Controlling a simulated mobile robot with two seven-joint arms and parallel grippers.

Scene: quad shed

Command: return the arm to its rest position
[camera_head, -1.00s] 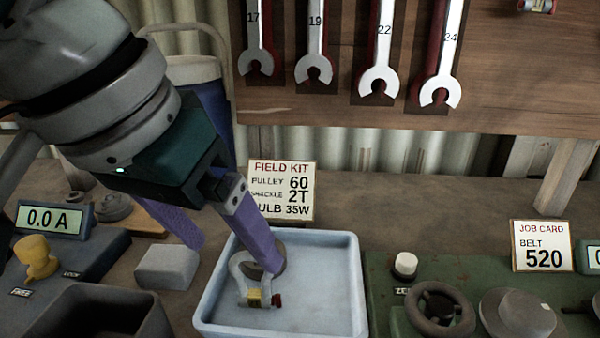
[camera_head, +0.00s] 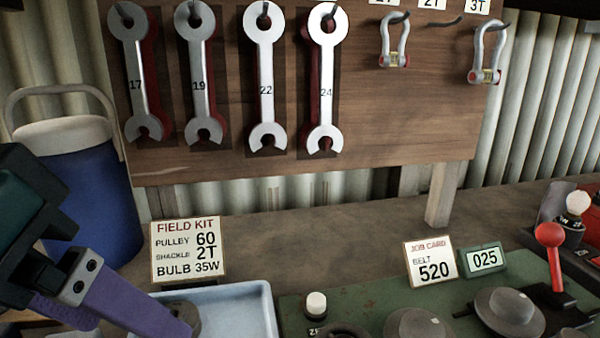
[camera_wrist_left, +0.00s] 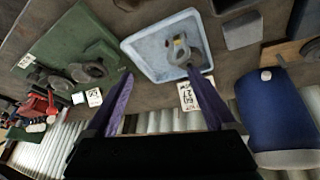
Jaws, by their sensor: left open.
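My left gripper (camera_head: 132,324) is open, with purple fingers, at the lower left of the head view. Its near finger overlaps the left part of a pale blue tray (camera_head: 245,308), which is cut off by the bottom edge. In the left wrist view the gripper (camera_wrist_left: 160,80) has its fingers wide apart with nothing between them. There the tray (camera_wrist_left: 137,58) lies beyond the fingers and holds a shackle with a yellow part (camera_wrist_left: 179,44) and a grey round piece. I cannot tell the height of the fingers above the tray. My right gripper is not in view.
A field kit card (camera_head: 187,250) stands behind the tray, and a blue cooler (camera_head: 85,190) is at the left. Wrenches and shackles hang on a wooden board (camera_head: 420,120) behind.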

